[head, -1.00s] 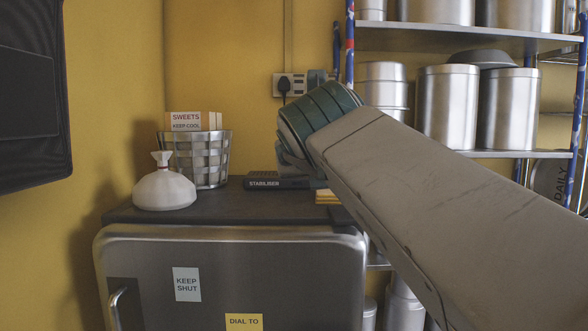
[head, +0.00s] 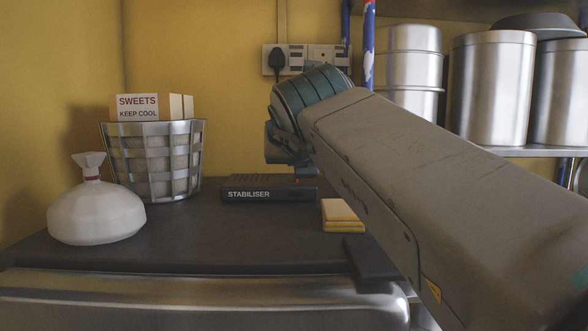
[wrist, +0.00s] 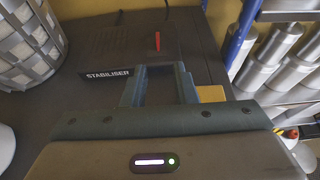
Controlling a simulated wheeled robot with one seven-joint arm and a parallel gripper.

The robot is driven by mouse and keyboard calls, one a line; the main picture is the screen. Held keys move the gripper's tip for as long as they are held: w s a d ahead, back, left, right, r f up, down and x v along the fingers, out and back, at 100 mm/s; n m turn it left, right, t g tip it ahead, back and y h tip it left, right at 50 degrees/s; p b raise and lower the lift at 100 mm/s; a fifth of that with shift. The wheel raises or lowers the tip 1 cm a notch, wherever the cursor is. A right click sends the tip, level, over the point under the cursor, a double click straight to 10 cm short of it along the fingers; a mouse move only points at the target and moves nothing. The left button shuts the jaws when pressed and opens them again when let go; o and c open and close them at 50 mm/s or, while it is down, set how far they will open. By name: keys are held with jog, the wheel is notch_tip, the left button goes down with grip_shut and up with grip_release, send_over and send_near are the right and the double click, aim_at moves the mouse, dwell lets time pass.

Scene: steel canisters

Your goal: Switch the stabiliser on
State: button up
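The stabiliser (head: 268,194) is a low black box with a white name label, lying on the dark cabinet top against the back wall. It also shows in the wrist view (wrist: 107,73), where a small red upright bar (wrist: 157,42) stands out on its top face. My gripper (wrist: 160,68) is open, its two fingers apart with nothing seen between them. In the wrist view its fingertips overlap the stabiliser's front edge, to the right of the label; I cannot tell if they touch. In the head view my arm hides the fingers and part of the box's right side.
A metal basket (head: 153,160) with a sweets box (head: 137,107) and a white tied bundle (head: 96,212) stand at left. Yellow folded pads (head: 341,212) lie right of the stabiliser. A wall socket (head: 320,56) with a black plug is above. Steel canisters (head: 492,88) fill the right shelves.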

aim_at(298, 184)
jog(key=p+x, duration=0.1)
jog(key=x, duration=1.1)
jog(key=shift+a+f, duration=0.15)
jog(key=shift+c, duration=0.4)
grip_shut()
